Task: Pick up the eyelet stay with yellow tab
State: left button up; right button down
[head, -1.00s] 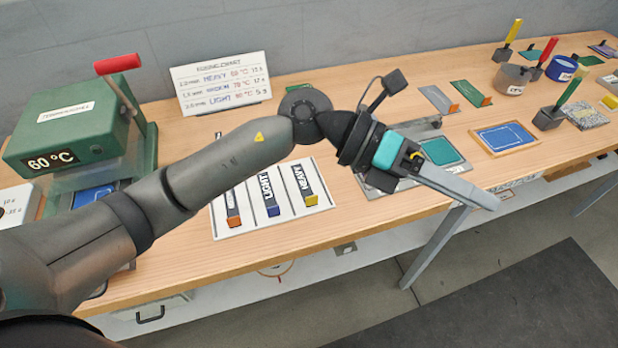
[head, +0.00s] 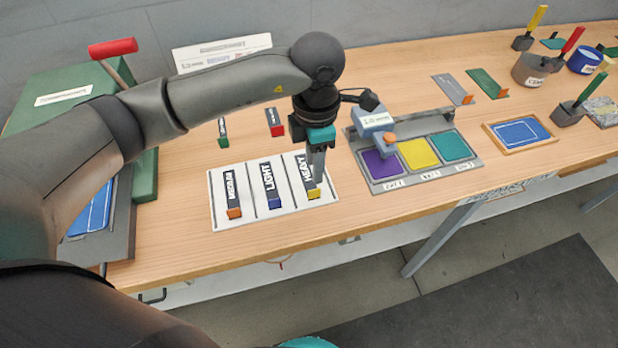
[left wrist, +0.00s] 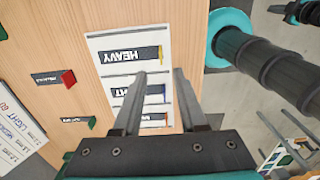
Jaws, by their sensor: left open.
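The stay with the yellow tab is a dark strip lettered HEAVY (left wrist: 128,54). It lies on a white board (head: 222,190) on the bench, and its yellow tab (head: 314,194) points to the front edge. Two other strips lie beside it, LIGHT (head: 269,182) with a blue tab and MEDIUM (head: 231,190) with an orange tab. My left gripper (head: 316,176) points down over the HEAVY strip and partly hides it in the head view. In the left wrist view its two fingers (left wrist: 160,76) are apart with nothing held between them.
A grey fixture with purple, yellow and teal pads (head: 382,186) stands close to the right of the board. Green (head: 222,133) and red-tabbed (head: 274,122) pieces stand behind the board. The green press with a red handle (head: 112,46) is at left.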

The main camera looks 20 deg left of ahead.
aim_at(315, 190)
pick_arm(q)
notch_tip(315, 190, down, 9)
jog(key=shift+d+f, duration=0.1)
dwell(0.4)
jog(key=shift+c, duration=0.2)
grip_shut()
dwell(0.3)
